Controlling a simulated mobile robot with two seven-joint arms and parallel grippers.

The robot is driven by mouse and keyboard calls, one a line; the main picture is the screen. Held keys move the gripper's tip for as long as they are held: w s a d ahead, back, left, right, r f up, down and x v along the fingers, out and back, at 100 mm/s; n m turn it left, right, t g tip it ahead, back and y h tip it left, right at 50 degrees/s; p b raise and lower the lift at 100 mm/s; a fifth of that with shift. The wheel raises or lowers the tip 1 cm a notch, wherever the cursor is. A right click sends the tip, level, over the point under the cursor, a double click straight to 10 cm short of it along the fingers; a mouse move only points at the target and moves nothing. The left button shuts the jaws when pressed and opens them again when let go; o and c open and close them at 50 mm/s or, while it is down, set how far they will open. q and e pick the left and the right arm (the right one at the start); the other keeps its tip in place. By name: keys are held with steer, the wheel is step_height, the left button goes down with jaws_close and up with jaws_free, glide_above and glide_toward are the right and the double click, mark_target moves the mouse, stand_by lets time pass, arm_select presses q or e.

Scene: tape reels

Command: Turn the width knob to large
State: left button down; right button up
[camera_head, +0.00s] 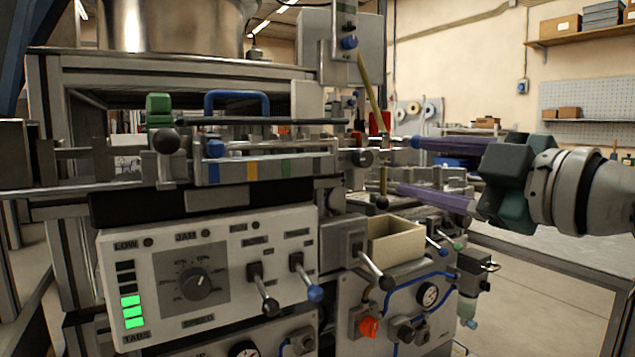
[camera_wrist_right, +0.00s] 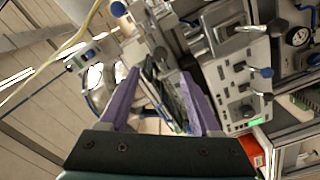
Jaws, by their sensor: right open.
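No knob in view has a readable width label. A dial with a black knob (camera_head: 195,284) sits on the white control panel (camera_head: 290,222), above lettering that looks like SPEED. Round black knobs (camera_head: 166,141) and (camera_head: 363,157) sit on the rail mechanism above; I cannot tell whether either is the width knob. My right gripper (camera_head: 408,167) has two purple fingers pointing left, spread apart, with nothing between them. It is to the right of the rail mechanism. The wrist view also shows its open fingers (camera_wrist_right: 158,78). My left gripper is not in view.
Two levers, black-tipped (camera_head: 270,306) and blue-tipped (camera_head: 314,293), stick out of the panel. A cream bin (camera_head: 395,241) stands below my right gripper. A blue handle (camera_head: 236,101) rises above the rails. A metal bowl (camera_head: 170,25) sits on top. Open floor lies at lower right.

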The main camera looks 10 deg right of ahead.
mark_target(367, 159)
steer(key=b+x, duration=0.1)
steer(key=x, duration=0.8)
steer(key=shift+a, duration=0.1)
steer(key=shift+c, duration=0.2)
jaws_close()
